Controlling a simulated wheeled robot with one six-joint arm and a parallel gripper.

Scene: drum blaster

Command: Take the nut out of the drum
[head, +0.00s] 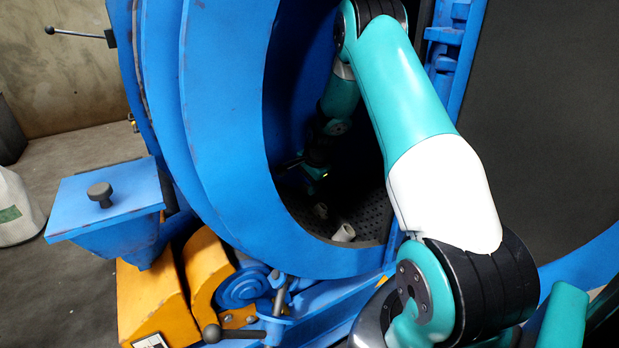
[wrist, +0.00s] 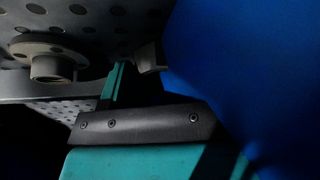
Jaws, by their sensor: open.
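The blue drum (head: 226,130) stands open, with a dark perforated floor inside, and my arm reaches in through its round mouth. My gripper (head: 317,173) is open inside the drum, above the floor; its jaws are small and dark there. The wrist view shows a round flanged piece (wrist: 50,60) at left and a small grey piece (wrist: 150,57) just beyond my teal fingertip (wrist: 117,75). I cannot tell for sure which is the nut.
The drum's perforated floor (wrist: 85,25) shows in the wrist view, with a blue surface (wrist: 240,80) close on the right. Outside stand a blue hopper-like box (head: 110,195), yellow blocks (head: 150,300) and a lever (head: 240,333). The drum's rim surrounds my arm.

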